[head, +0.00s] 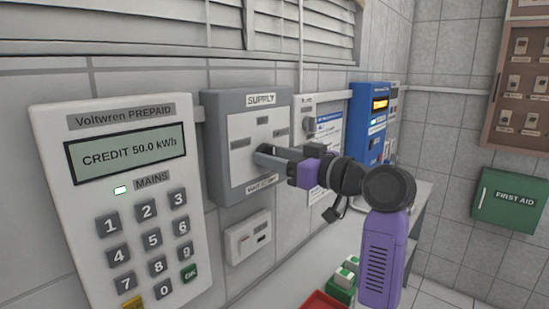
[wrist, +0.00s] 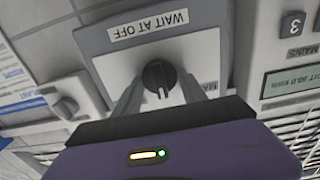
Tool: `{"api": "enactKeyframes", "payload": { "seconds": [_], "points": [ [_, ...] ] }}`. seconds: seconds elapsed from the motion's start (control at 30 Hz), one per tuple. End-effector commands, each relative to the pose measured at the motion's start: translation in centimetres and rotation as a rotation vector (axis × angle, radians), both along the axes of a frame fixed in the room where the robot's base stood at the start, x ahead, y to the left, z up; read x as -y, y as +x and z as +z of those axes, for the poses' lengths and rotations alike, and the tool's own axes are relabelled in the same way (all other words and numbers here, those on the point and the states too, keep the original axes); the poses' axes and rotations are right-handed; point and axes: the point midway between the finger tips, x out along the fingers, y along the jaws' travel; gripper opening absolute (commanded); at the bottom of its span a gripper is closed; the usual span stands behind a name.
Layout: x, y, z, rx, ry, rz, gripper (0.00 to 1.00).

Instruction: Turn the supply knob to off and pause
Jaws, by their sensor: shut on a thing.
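The supply knob (wrist: 158,74) is a dark round knob on the grey SUPPLY box (head: 222,130). In the wrist view, which shows the labels upside down, its white mark points away from the "WAIT AT OFF" label (wrist: 148,27). My gripper (head: 268,153) is at the box front, its two grey fingers one on each side of the knob, shut on it. In the head view the fingers hide the knob. The SUPPLY label (head: 261,99) is at the top of the box.
Left is the Voltwren prepaid meter (head: 126,152), reading CREDIT 50.0 kWh, with a lit MAINS light. A small white box (head: 247,238) is below. A blue unit (head: 370,122) and white panel (head: 320,135) are to the right. A red tray (head: 322,301) is below.

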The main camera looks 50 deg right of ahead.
Motion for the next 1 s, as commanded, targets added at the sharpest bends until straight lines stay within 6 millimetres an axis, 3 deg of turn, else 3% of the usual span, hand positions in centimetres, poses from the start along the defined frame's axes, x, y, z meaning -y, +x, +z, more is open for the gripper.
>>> {"api": "enactKeyframes", "payload": {
  "seconds": [0.17,0.2,0.3,0.67,1.0],
  "points": [
    [0.1,-0.1,0.1,0.002,0.0,-0.002,0.08],
    [0.1,-0.1,0.1,0.002,0.0,-0.002,0.53],
    [0.1,-0.1,0.1,0.002,0.0,-0.002,0.7],
    [0.1,-0.4,0.0,0.001,0.001,-0.001,0.7],
    [0.3,-5.4,-0.1,0.002,-0.001,-0.004,0.7]
  ]
}}
